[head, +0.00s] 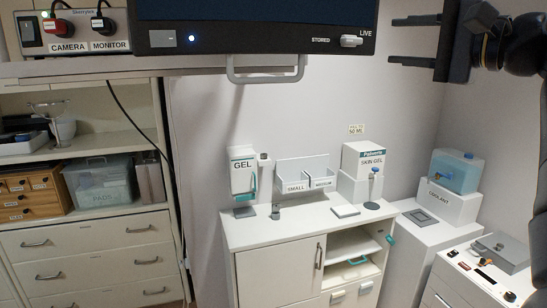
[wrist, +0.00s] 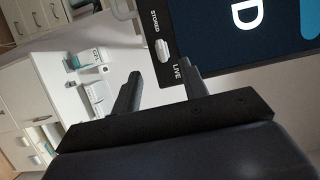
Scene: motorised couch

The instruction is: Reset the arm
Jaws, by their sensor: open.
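My gripper (head: 393,41) is at the upper right of the head view, with its two dark fingers pointing left. The fingers are spread apart with nothing between them. In the wrist view the open fingers (wrist: 161,74) reach up toward the monitor's lower bezel, near the STORED/LIVE switch. The monitor (head: 250,40) has a dark screen, cut off by the top edge, and the light STORED/LIVE switch (head: 352,41) sits at its lower right. In the head view a gap shows between the fingers and the monitor. Most of my arm is out of view.
A white cabinet (head: 275,238) holds a GEL dispenser (head: 243,170), a SMALL/MEDIUM holder (head: 305,176) and a SKIN GEL box (head: 365,160). A blue coolant tank (head: 455,171) stands at right, above a control panel (head: 484,273). Shelves and drawers (head: 90,255) fill the left. A grey handle (head: 266,76) hangs under the monitor.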

